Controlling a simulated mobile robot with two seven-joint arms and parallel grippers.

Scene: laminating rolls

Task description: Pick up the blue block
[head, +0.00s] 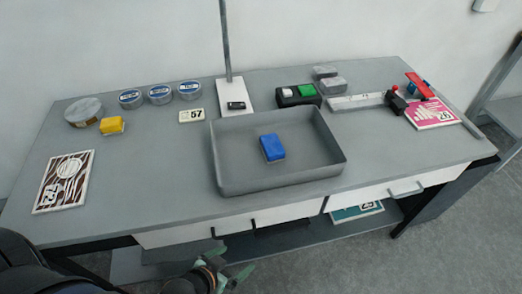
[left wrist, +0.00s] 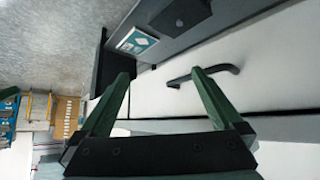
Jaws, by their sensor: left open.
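The blue block (head: 272,147) lies in the grey tray (head: 230,183) on the table, near the tray's middle. My left gripper (head: 238,274) is below and in front of the table's front edge in the head view, well apart from the block. In the left wrist view the left gripper's two green fingers (left wrist: 162,100) are spread with nothing between them, facing a drawer front with a dark handle. The block does not show in the left wrist view. My right gripper is in neither view.
A yellow block (head: 112,125), several round tins (head: 160,94) and a patterned card (head: 64,182) are on the table's left. A post (head: 226,40) stands behind the tray. A pink card (head: 432,113) and red-handled tool (head: 420,86) lie right. Drawer handles (head: 405,189) stick out in front.

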